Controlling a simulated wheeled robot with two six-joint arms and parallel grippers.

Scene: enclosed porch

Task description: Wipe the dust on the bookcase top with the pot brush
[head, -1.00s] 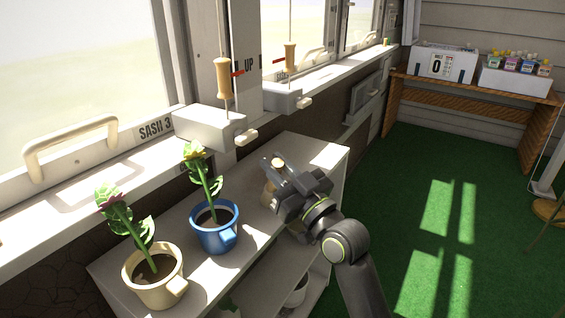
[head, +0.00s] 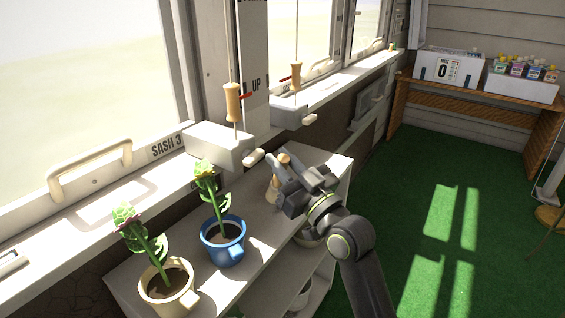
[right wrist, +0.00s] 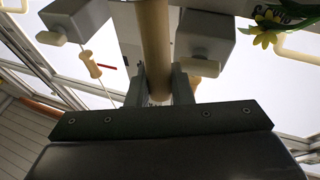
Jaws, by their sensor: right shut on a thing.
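My right gripper (head: 290,178) is over the far part of the white bookcase top (head: 262,218). It is shut on the pot brush (head: 283,159), whose pale wooden handle sticks up above the fingers. In the right wrist view the round handle (right wrist: 154,40) runs between the two fingers (right wrist: 158,88). The lower end of the brush is partly hidden, and I cannot tell whether it touches the top. I cannot make out the dust apart from the bright sun patches. My left gripper is not in view.
A blue pot (head: 223,243) and a cream pot (head: 168,291), each with a plant, stand on the near part of the top. The window sill (head: 120,205) with grey sash blocks (head: 215,147) runs along its left. Green floor (head: 440,200) lies open to the right.

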